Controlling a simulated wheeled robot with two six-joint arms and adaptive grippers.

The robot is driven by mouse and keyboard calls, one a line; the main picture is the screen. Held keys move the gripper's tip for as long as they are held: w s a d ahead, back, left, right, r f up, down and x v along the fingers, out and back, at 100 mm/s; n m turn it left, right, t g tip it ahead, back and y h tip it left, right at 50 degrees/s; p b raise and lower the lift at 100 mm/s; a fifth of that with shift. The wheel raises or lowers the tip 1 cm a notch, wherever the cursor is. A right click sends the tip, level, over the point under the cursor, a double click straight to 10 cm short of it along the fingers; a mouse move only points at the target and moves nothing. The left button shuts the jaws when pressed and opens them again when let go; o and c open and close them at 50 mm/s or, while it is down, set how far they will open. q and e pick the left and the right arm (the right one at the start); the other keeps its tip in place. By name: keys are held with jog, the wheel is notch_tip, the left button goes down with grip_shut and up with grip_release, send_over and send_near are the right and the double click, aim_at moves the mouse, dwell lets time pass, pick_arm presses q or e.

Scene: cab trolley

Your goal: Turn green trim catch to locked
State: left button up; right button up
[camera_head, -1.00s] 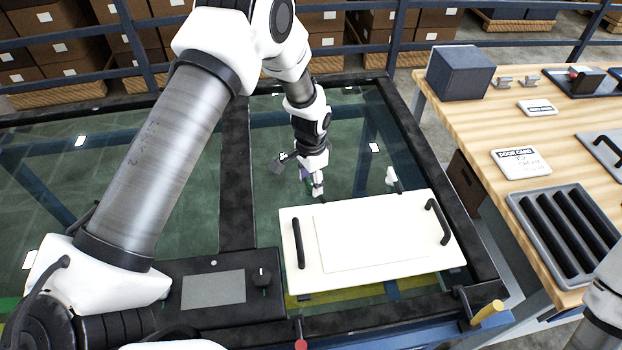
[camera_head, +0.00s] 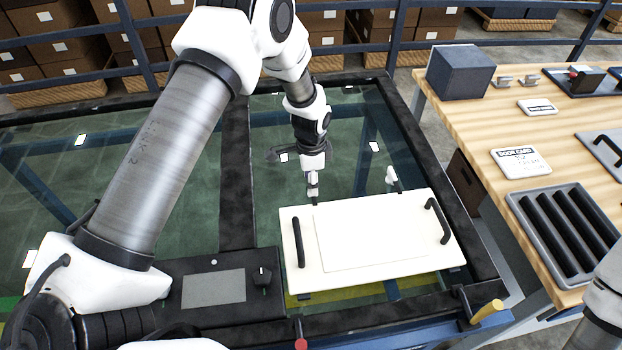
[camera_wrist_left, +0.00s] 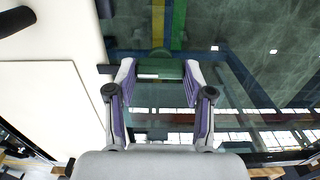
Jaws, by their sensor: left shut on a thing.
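The green trim catch (camera_wrist_left: 160,69) lies between the fingers of my left gripper (camera_wrist_left: 159,72) in the left wrist view, at the edge of the white panel (camera_wrist_left: 60,110). The gripper is shut on it. In the head view my left gripper (camera_head: 313,194) points down at the far edge of the white panel (camera_head: 375,240), left of its middle, and hides the catch. I cannot read the catch's exact angle. A second, pale catch (camera_head: 392,179) stands at the same far edge farther right. My right gripper is out of view.
The panel has black handles (camera_head: 298,243) at its left and right. A black control box (camera_head: 213,288) is at the front left. A yellow-handled clamp (camera_head: 487,312) is at the front right corner. A wooden table (camera_head: 465,120) with a grey tray (camera_head: 565,235) stands to the right.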

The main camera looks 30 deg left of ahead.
pick_arm(q)
jog(key=shift+f, duration=0.1)
jog(key=o, duration=1.2)
jog(key=shift+c, duration=0.2)
notch_tip(320, 180, up, 12)
